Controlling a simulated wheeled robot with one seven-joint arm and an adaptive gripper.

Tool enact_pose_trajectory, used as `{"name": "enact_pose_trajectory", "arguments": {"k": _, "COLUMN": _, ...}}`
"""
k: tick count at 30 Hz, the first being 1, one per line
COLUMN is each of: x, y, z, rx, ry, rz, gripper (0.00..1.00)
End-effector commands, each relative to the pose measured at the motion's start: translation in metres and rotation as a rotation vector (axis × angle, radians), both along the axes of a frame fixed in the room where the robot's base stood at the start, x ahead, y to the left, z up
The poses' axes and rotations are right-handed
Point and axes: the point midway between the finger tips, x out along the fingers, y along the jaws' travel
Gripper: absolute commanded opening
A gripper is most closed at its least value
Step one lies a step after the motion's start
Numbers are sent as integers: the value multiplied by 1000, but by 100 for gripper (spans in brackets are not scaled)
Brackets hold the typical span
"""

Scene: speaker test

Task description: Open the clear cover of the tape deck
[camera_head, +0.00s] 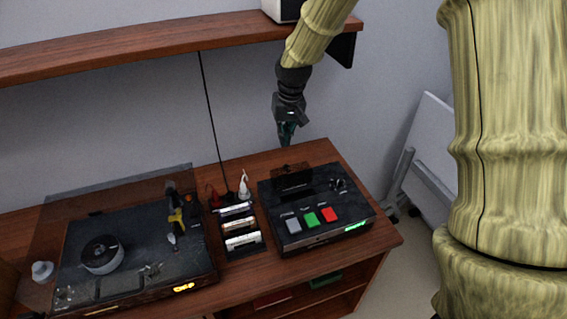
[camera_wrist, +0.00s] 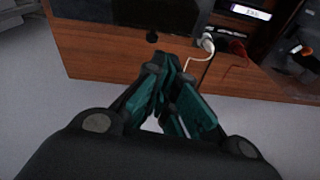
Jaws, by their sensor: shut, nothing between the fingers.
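The tape deck (camera_head: 347,208) is a black box on the right end of the wooden cabinet, with grey, green and red buttons on top. A dark see-through panel (camera_head: 290,170) shows at its back left edge and looks like the clear cover; its exact angle is hard to tell. My gripper (camera_head: 287,143) hangs behind the deck near the wall, above the cabinet's back edge, apart from the deck. In the wrist view my gripper (camera_wrist: 170,68) is shut and empty, with teal finger pads. Part of the black deck (camera_wrist: 155,12) shows beyond the fingertips there.
A rack of cassettes (camera_head: 241,240) stands left of the deck, with a white plug (camera_head: 244,185) and a red plug (camera_head: 214,198) behind it. A turntable (camera_head: 135,250) is farther left. A wooden shelf (camera_head: 150,45) hangs above. A folded white panel (camera_head: 425,140) leans at right.

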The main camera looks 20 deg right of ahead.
Motion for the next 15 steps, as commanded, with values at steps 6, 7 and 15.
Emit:
{"name": "enact_pose_trajectory", "arguments": {"k": 6, "x": 1, "y": -3, "z": -2, "rx": -62, "ry": -4, "rz": 111, "gripper": 0}}
{"name": "enact_pose_trajectory", "arguments": {"k": 7, "x": 1, "y": -3, "z": -3, "rx": -66, "ry": -3, "rz": 117, "gripper": 0}}
{"name": "enact_pose_trajectory", "arguments": {"k": 15, "x": 3, "y": -4, "z": -19, "rx": -68, "ry": -1, "rz": 120, "gripper": 0}}
